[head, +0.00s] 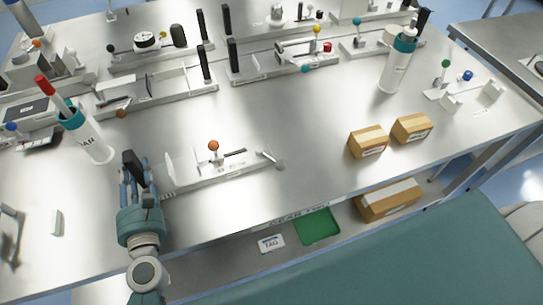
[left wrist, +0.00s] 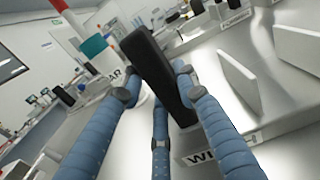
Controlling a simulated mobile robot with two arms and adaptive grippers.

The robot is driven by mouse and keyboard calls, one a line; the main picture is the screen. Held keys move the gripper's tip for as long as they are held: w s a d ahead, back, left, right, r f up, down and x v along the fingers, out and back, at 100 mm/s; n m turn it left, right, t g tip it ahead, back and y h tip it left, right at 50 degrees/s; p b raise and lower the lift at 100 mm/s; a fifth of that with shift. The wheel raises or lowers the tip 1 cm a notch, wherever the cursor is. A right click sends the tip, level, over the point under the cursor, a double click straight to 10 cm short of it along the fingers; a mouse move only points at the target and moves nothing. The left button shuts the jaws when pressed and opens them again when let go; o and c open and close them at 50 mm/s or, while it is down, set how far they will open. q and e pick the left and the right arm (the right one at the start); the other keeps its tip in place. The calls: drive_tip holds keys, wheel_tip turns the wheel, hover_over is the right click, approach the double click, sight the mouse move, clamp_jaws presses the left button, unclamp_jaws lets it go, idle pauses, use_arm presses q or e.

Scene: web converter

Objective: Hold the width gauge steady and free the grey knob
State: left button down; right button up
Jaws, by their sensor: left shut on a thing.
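The width gauge (head: 225,175) lies on the front part of the metal bench, a long light base with an upright plate at its left end. An orange ball knob (head: 213,146) stands on its middle. A grey knob (head: 280,165) sits at its right end, by a short angled rod. My left gripper (head: 133,178) is shut on the black handle (head: 134,165) at the gauge's left end. In the left wrist view, the blue fingers close around the upright black handle (left wrist: 155,70), beside a base marked "WI" (left wrist: 205,157). My right gripper is not in view.
Two cardboard boxes (head: 368,141) (head: 412,128) stand right of the gauge. A white cylinder with a teal top (head: 88,138) stands behind my left gripper. More gauges (head: 155,92) line the back. Bare bench lies between the gauge and the boxes.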

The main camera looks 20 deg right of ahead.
use_arm(q)
drive_tip(key=shift+r, duration=0.15)
drive_tip(key=shift+w, duration=0.1)
drive_tip(key=shift+f+b, duration=0.3)
drive_tip(key=shift+f, duration=0.05)
drive_tip(key=shift+s+f, duration=0.2)
